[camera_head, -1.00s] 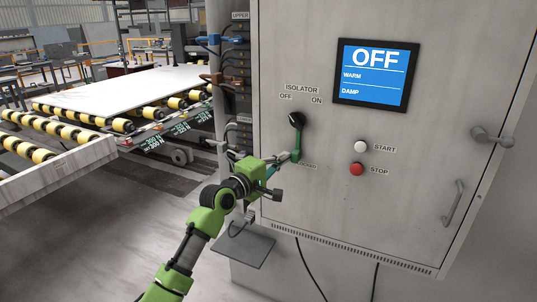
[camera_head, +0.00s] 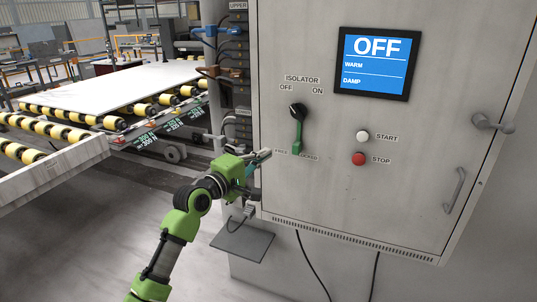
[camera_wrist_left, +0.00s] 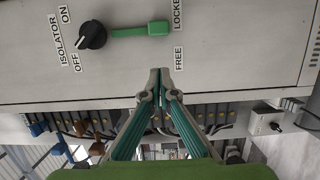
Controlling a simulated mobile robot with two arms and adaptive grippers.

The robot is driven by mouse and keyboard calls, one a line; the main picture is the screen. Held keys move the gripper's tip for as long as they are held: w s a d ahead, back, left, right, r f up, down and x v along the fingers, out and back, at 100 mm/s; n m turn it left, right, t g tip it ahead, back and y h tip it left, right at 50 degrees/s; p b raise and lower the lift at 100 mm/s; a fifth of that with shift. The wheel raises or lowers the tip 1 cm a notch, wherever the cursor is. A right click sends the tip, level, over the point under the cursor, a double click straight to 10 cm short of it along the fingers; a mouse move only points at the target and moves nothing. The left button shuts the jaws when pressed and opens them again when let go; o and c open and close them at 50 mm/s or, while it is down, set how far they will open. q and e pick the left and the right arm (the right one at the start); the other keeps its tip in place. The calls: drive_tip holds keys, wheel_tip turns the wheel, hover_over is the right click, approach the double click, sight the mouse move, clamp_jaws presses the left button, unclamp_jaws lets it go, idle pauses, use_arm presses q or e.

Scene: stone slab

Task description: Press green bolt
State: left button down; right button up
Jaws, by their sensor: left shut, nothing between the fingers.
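The green bolt (camera_head: 298,138) is a bar hanging below the black isolator knob (camera_head: 297,110) on the grey cabinet door. Its lower end lies between the FREE label (camera_head: 281,151) and the LOCKED label (camera_head: 307,157). In the left wrist view the bolt (camera_wrist_left: 140,31) runs sideways from the knob (camera_wrist_left: 91,35), its end block nearer LOCKED. My left gripper (camera_head: 267,154) is shut and empty, below and left of the bolt and apart from it. In the left wrist view its fingertips (camera_wrist_left: 159,72) meet beside FREE. My right gripper is not in view.
A screen (camera_head: 375,63) reads OFF, WARM, DAMP. A white START button (camera_head: 362,136) and a red STOP button (camera_head: 358,159) sit right of the bolt. Door handles (camera_head: 455,190) stick out further right. Cables and a roller conveyor (camera_head: 85,128) are on the left.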

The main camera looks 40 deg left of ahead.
use_arm(q)
drive_tip(key=s, duration=0.3)
drive_tip(key=s+b, duration=0.1)
drive_tip(key=s, duration=0.1)
drive_tip(key=shift+a, duration=0.4)
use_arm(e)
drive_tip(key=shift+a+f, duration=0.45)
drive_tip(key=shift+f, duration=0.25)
use_arm(q)
drive_tip(key=shift+a, duration=0.1)
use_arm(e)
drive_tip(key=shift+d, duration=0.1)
